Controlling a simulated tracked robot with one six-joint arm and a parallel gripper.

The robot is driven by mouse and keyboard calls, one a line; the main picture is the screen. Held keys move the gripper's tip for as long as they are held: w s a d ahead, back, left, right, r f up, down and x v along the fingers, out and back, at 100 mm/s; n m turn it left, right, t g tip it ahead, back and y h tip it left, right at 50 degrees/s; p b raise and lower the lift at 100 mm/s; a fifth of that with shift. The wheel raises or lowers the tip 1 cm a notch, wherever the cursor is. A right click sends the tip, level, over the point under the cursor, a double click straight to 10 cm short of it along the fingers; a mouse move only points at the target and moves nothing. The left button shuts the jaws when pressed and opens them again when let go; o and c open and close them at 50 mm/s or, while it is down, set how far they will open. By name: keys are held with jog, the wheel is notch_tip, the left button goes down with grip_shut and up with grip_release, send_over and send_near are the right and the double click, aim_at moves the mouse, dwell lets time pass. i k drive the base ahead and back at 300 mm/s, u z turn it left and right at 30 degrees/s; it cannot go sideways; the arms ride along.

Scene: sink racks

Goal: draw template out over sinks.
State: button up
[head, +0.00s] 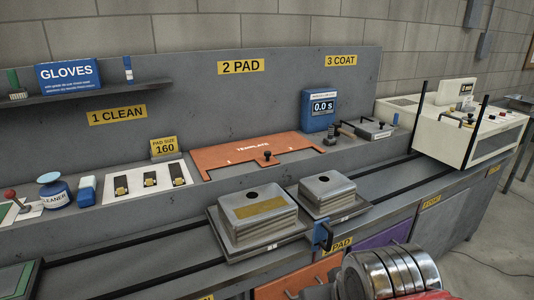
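The template (225,157) is a flat orange plate with the word TEMPLATE and a black knob (266,155). It lies on the raised grey ledge behind the rails, under the 2 PAD sign, with notches along its front edge. Two metal sinks, a larger left one (258,229) and a smaller right one (327,205), sit on flat carriers in front of the template. Each has a dark round hole on top; the left one also bears a tan rectangle. The template is behind the sinks and apart from them. My gripper cannot be made out in this view.
Dark rails (140,279) run along the bench to a cream machine (465,130) with black posts. A blue timer (319,110) and a small press (370,129) stand right of the template. A white tray (147,190) with dark strips lies left. A blue block (320,236) stands in front.

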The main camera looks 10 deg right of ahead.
aim_at(262, 149)
jog(key=z, duration=0.05)
jog(key=i, duration=1)
jog(key=u, duration=0.05)
